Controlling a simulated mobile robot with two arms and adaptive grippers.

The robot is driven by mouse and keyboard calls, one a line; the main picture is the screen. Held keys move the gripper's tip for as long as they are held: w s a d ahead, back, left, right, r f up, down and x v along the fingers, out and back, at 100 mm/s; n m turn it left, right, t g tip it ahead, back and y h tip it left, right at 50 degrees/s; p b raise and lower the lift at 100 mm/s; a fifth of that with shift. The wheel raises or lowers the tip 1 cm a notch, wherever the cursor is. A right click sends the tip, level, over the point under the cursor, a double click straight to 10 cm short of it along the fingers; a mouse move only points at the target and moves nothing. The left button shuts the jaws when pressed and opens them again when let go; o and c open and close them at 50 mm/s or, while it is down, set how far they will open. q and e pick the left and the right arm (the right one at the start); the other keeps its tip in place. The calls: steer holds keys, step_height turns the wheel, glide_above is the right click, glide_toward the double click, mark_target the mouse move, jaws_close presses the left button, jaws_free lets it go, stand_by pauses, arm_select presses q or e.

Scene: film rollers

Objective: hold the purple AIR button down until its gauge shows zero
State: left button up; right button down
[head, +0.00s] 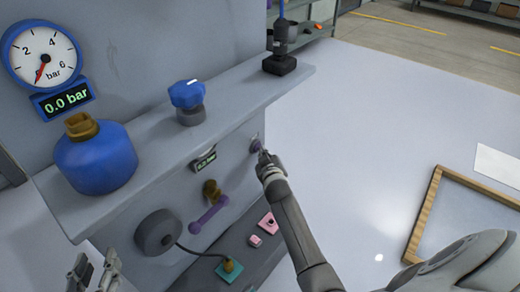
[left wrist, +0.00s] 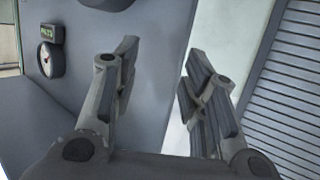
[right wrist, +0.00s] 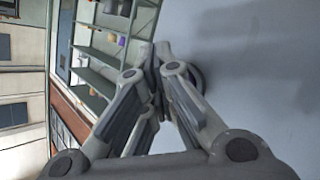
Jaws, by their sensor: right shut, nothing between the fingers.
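A purple button (head: 255,144) shows on the front panel below the shelf, partly covered by my right gripper; its label is not readable. My right gripper (head: 263,156) is shut and empty, its tips at the button. They look in contact, but how far the button is pressed cannot be told. In the right wrist view the shut fingertips (right wrist: 157,65) meet the grey panel and hide the button. A round gauge (head: 43,57) with a red needle stands over a display (head: 66,99) reading 0.0 bar. My left gripper (head: 94,274) is open and empty at lower left.
A blue tank (head: 96,157) and a blue knob (head: 187,101) stand on the shelf (head: 150,133). A wooden frame (head: 425,212) lies right.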

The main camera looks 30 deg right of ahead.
arm_select(q)
steer(key=shift+f, duration=0.1)
steer(key=s+a+f+g+y+p, duration=0.1)
steer(key=s+a+f+g, duration=0.1)
steer(key=f, duration=0.3)
steer(key=shift+s+f+g, duration=0.15)
steer(key=shift+s+g, duration=0.65)
arm_select(e)
steer(key=shift+s+d, duration=0.2)
steer(key=shift+s, duration=0.25)
steer(key=shift+s+d, duration=0.2)
steer(key=shift+s, duration=0.25)
arm_select(q)
steer(key=s+a+f+g+y+p, duration=0.1)
steer(key=s+a+f+g, duration=0.1)
steer(key=s, duration=0.4)
steer(key=s+a+f+g+p, duration=0.1)
steer(key=s+f+g+p, duration=0.1)
steer(key=s+g, duration=0.3)
steer(key=shift+s+a+f+n+y, duration=0.3)
steer(key=shift+s+a+f+y, duration=0.1)
steer(key=shift+s+f, duration=0.3)
arm_select(e)
steer(key=s, duration=0.1)
steer(key=s+d, duration=0.1)
steer(key=s, duration=0.1)
steer(key=s+d, duration=0.1)
steer(key=shift+s, duration=0.3)
